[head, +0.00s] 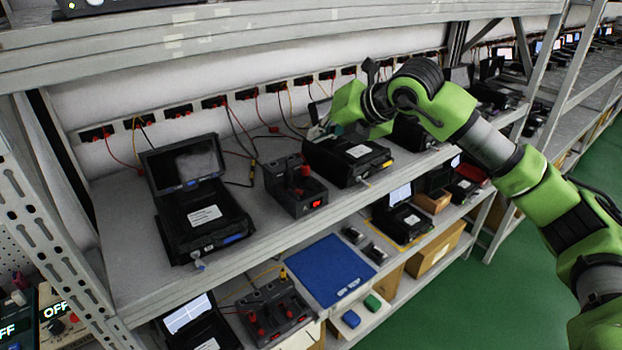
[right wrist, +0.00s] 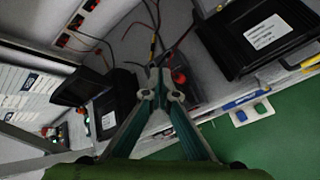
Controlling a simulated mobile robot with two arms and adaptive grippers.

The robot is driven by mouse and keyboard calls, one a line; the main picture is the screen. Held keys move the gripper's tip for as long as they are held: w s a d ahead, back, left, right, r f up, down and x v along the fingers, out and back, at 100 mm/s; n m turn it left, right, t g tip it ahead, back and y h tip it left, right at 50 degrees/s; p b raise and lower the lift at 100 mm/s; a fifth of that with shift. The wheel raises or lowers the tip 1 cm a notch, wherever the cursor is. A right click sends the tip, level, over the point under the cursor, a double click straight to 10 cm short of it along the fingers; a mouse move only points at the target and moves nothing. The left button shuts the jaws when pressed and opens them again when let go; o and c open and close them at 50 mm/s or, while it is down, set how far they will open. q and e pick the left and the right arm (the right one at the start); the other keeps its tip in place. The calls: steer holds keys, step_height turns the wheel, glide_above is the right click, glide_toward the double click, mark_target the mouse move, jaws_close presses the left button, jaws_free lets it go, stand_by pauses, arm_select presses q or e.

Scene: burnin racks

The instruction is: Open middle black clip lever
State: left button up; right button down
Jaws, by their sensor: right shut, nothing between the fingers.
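A black clip fixture (head: 297,190) with an upright lever and red parts stands on the upper shelf, between two black cases. The separate clip levers are too small to tell apart. My right gripper (head: 322,128) is above and behind the fixture to the right, over the case there, and partly hidden by its own wrist. In the right wrist view, its fingers (right wrist: 160,74) are shut and empty. The fixture (right wrist: 182,84) shows there just beyond the fingertips, partly covered by them. I cannot tell whether they touch. My left gripper is not in view.
An open black case (head: 205,220) is left of the fixture and another black case (head: 348,158) is right. Wires hang from wall sockets (head: 180,111) behind. The lower shelf holds a blue mat (head: 330,268) and a second clip fixture (head: 272,312).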

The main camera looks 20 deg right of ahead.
mark_target(308, 169)
steer(key=f+b, duration=0.1)
steer(key=f, duration=0.1)
steer(key=f+b, duration=0.1)
steer(key=f, duration=0.2)
steer(key=f+b, duration=0.1)
steer(key=f, duration=0.1)
steer(key=shift+w+a+f, duration=0.15)
steer(key=shift+w+f, duration=0.05)
steer(key=shift+w, duration=0.15)
steer(key=shift+w+f+b, duration=0.15)
steer(key=shift+f+b, duration=0.55)
steer(key=shift+b, duration=0.05)
stand_by(0.5)
